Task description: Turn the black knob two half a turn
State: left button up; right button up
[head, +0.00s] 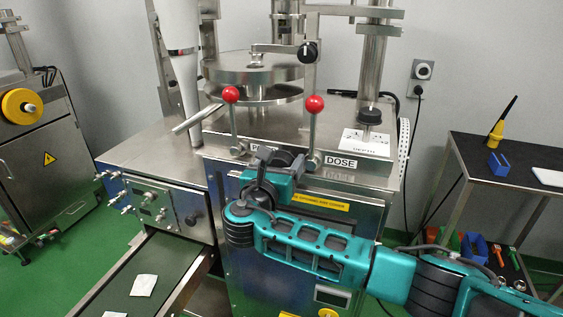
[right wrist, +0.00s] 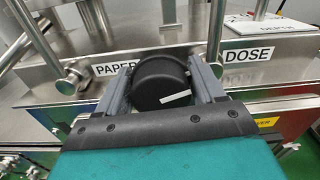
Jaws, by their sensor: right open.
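A round black knob (right wrist: 160,80) with a white line mark sits between the PAPER and DOSE labels on the machine front. My right gripper (right wrist: 160,68) is open, with one finger on each side of the knob. I cannot tell whether the fingers touch it. In the head view my right gripper (head: 276,166) is at the front panel below the red-ball levers and largely hides this knob. The white mark is tilted, its right end higher in the wrist view. My left gripper is not in view.
Two levers with red balls (head: 231,94) (head: 315,103) stand just above the gripper. Another black knob (head: 308,52) is on the upper arm, and one (head: 370,116) is by the DEPTH plate. A side table (head: 500,165) stands at right.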

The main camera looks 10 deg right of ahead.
jog(key=shift+c, duration=0.2)
jog(key=c, duration=0.6)
jog(key=shift+c, duration=0.2)
jog(key=shift+f, duration=0.1)
jog(key=m, duration=0.3)
jog(key=shift+m, duration=0.4)
jog(key=shift+d+m+b, duration=0.1)
jog(key=shift+m+b, duration=0.4)
jog(key=shift+m, duration=1)
